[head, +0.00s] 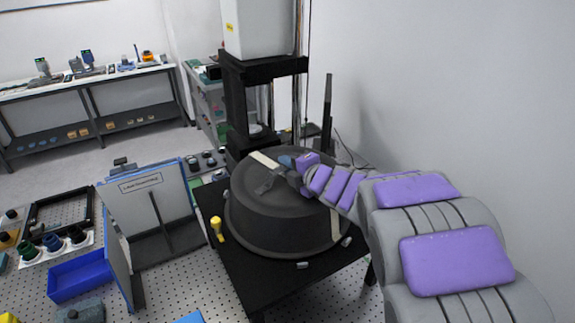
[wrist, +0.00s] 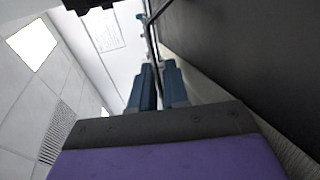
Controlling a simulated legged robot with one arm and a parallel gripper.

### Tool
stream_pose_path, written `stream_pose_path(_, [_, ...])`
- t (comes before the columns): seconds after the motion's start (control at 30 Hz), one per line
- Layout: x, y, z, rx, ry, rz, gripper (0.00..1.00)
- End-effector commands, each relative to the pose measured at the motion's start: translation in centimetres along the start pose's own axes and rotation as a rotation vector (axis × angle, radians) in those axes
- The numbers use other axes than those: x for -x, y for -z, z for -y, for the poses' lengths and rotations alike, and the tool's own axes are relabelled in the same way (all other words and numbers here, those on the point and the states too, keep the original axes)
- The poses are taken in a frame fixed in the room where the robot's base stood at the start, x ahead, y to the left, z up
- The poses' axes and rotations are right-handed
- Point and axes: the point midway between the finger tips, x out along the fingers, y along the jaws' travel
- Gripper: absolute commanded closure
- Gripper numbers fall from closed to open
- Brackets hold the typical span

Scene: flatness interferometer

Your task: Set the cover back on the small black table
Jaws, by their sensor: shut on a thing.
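The cover (head: 285,215) is a large dark grey round drum with pale strips on it. In the head view it is over the small black table (head: 262,292), and most of the tabletop is hidden beneath it. I cannot tell whether its rim rests fully on the top. My gripper (head: 287,163) is at the top of the cover. In the wrist view its blue fingers (wrist: 159,82) are shut on a thin dark bar, which looks like the cover's handle. The dark surface to their right looks like the cover (wrist: 255,60).
A black-framed instrument (head: 235,110) with a light grey head stands just behind the table. A hinged grey panel (head: 150,205) and a blue bin (head: 80,275) are at the left. A yellow-handled tool (head: 216,227) is at the table's left edge. A white wall is close on the right.

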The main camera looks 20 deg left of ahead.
Motion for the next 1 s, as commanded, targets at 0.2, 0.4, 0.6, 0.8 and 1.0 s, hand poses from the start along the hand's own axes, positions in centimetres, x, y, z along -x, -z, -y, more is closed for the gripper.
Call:
stream_pose_path(0.2, [-0.06,0.0,0.22,0.0,-0.002,0.0,1.0])
stream_pose_path(0.4, [-0.13,0.01,0.47,0.0,-0.002,0.0,1.0])
stream_pose_path(0.6, [-0.15,0.01,0.52,0.0,-0.002,0.0,0.76])
stream_pose_path(0.8, [-0.18,-0.01,0.57,0.0,-0.001,0.0,0.57])
stream_pose_path(1.0, [-0.21,-0.01,0.65,0.0,0.001,0.0,0.56])
